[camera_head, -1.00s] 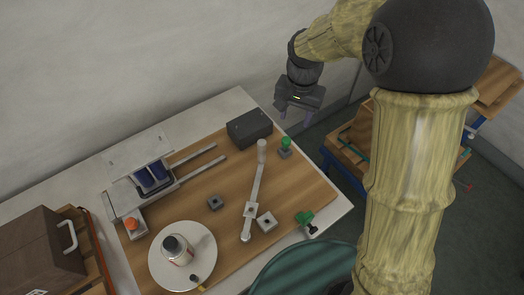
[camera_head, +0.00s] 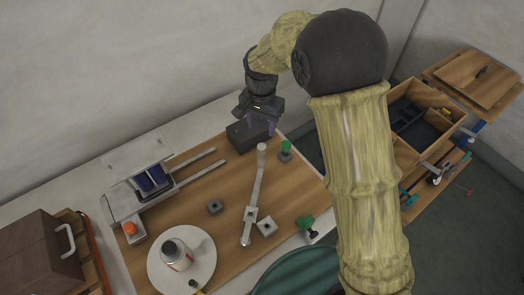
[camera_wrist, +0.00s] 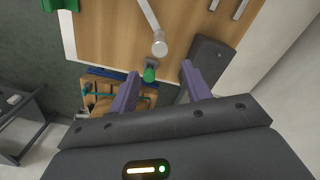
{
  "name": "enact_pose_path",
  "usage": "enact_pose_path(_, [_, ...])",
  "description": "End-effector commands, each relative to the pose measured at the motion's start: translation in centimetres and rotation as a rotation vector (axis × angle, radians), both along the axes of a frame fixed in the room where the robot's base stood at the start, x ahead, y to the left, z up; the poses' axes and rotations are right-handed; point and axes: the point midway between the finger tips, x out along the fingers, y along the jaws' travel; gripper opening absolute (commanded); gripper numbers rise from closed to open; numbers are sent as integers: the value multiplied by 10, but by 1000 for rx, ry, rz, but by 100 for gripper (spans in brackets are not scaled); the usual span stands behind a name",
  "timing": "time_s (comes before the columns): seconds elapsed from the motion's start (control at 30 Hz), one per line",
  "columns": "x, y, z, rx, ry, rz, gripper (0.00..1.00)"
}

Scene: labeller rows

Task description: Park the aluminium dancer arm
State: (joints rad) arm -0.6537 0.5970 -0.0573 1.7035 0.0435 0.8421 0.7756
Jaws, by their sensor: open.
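The aluminium dancer arm (camera_head: 254,200) is a straight silvery bar lying slantwise across the wooden board, with a pale round knob at its far end and a small square pivot block near its lower end. Its knob also shows in the wrist view (camera_wrist: 159,46). My gripper (camera_head: 261,124) is above the far edge of the board, in front of the dark box, open and empty. In the wrist view my two purple fingers (camera_wrist: 161,82) are spread apart. A green-topped knob (camera_wrist: 149,73) shows between them, beyond the tips. My gripper is apart from the dancer arm.
A dark box (camera_head: 248,135) stands on the far edge near my gripper. A green knob (camera_head: 286,147) and a green clamp (camera_head: 305,222) are right of the arm. A white turntable (camera_head: 208,262) with a bottle (camera_head: 176,255) is at front left. Two parallel rails (camera_head: 195,172) lie left.

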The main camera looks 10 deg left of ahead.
Motion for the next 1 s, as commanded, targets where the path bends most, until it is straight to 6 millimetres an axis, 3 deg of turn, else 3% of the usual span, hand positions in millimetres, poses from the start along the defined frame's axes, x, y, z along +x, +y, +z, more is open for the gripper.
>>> enact_pose_path(0.6, [-1, -1, -109, -2, 5, 0, 48])
enact_pose_path(0.8, [-1, -1, -131, -2, 2, 0, 48])
enact_pose_path(1.0, [0, 0, -136, 1, 0, 0, 48])
